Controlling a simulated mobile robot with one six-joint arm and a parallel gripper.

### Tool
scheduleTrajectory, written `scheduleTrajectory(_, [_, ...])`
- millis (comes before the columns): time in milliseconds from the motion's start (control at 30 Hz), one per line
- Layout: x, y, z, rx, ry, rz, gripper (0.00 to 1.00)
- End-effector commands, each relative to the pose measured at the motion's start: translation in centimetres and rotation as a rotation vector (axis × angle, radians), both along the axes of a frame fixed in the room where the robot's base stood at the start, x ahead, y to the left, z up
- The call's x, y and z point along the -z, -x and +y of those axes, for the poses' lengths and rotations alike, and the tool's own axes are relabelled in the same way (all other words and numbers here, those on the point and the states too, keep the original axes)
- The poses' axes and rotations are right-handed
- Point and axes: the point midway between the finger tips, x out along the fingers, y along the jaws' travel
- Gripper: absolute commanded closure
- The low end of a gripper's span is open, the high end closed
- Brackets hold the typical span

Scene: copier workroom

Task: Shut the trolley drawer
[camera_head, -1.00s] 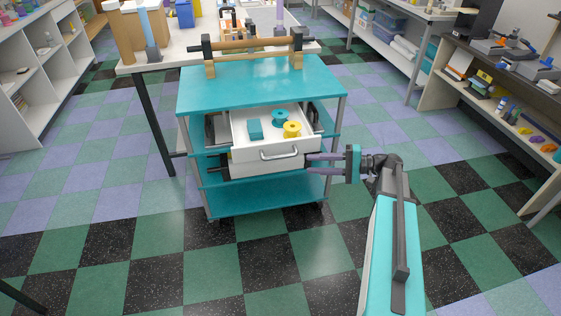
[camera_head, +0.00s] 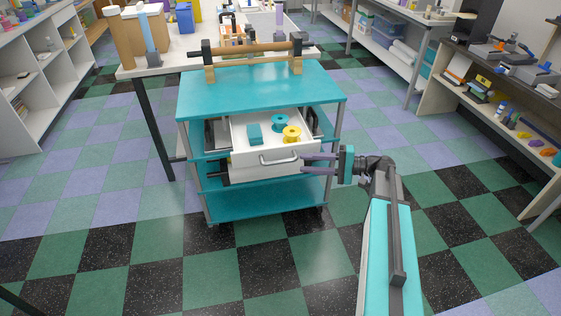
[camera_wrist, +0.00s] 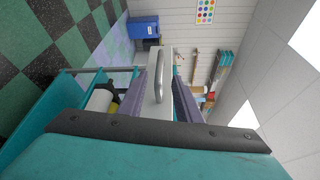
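The teal trolley (camera_head: 262,88) stands in the middle of the head view. Its white drawer (camera_head: 265,157) is pulled out towards me, with a grey bar handle (camera_head: 278,159) on its front. In it lie a teal block (camera_head: 254,134), a teal spool (camera_head: 280,122) and a yellow spool (camera_head: 291,134). My gripper (camera_head: 303,164) comes in from the right, its purple fingertips at the right end of the drawer front. In the wrist view the fingers of my gripper (camera_wrist: 157,92) are apart, with the drawer front and handle (camera_wrist: 159,76) showing between them. I cannot tell whether they touch.
A wooden rod on stands (camera_head: 250,50) sits on the trolley top. A cluttered table (camera_head: 130,72) stands behind and left of it. A shelf unit (camera_head: 505,97) is on the right. The checkered floor in front of the trolley is clear.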

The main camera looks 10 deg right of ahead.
Motion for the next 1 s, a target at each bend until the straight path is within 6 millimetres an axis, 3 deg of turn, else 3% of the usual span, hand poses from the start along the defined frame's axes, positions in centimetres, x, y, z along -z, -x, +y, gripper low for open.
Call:
scheduleTrajectory(600, [0.6,-3.2,7.9,-0.002,0.000,0.001,0.69])
scheduleTrajectory(1000, [0.9,-3.8,9.5,-0.001,0.000,0.001,0.69])
